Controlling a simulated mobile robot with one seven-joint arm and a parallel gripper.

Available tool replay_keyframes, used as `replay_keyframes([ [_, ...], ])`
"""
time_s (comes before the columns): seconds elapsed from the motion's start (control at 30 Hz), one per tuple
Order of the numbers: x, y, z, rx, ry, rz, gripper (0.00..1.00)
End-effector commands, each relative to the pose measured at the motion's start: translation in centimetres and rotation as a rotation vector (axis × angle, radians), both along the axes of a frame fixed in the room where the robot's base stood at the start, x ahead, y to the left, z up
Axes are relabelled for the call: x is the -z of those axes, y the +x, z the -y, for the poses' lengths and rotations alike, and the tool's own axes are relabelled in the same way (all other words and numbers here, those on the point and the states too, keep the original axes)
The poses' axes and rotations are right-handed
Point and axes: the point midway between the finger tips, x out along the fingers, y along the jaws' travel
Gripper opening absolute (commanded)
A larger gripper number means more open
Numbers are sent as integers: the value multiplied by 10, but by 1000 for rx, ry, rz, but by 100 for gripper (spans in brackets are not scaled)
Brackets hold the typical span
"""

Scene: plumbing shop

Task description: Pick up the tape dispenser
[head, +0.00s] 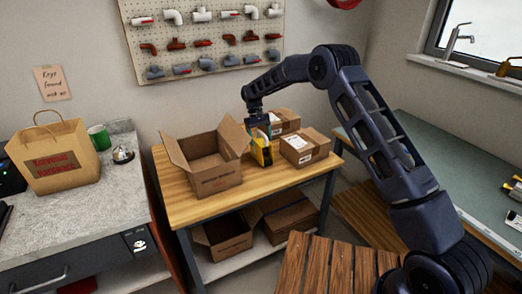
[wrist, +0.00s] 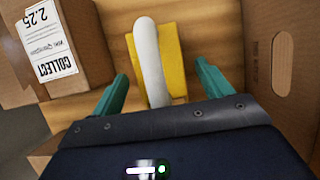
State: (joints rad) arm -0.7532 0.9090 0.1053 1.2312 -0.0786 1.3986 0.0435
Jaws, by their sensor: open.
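The tape dispenser (head: 262,152) is yellow with a pale roll of tape and stands on the wooden table (head: 195,211), between an open box and closed parcels. It also shows in the wrist view (wrist: 172,60), with the whitish roll (wrist: 148,55) along its left side. My gripper (head: 257,130) is over the dispenser. In the wrist view its two teal fingers (wrist: 158,85) are spread, one on each side of the dispenser's near end, with visible gaps. Nothing is held. The dispenser's near end is partly hidden by the gripper body.
An open cardboard box (head: 220,180) stands close left of the dispenser. A closed parcel (head: 305,147) stands close right, and another parcel (head: 285,121) is behind. Boxes (head: 228,238) lie on the lower shelf. The table's front right part is clear.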

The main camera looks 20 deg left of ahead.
Motion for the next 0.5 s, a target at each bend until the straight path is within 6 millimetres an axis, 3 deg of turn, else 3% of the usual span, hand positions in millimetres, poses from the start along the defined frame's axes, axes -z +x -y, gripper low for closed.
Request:
replay_keyframes([
  [0.13,12,-3,4,0,0,0,78],
  [0.4,15,-4,5,0,1,1,78],
  [0.5,15,-4,5,0,1,1,60],
])
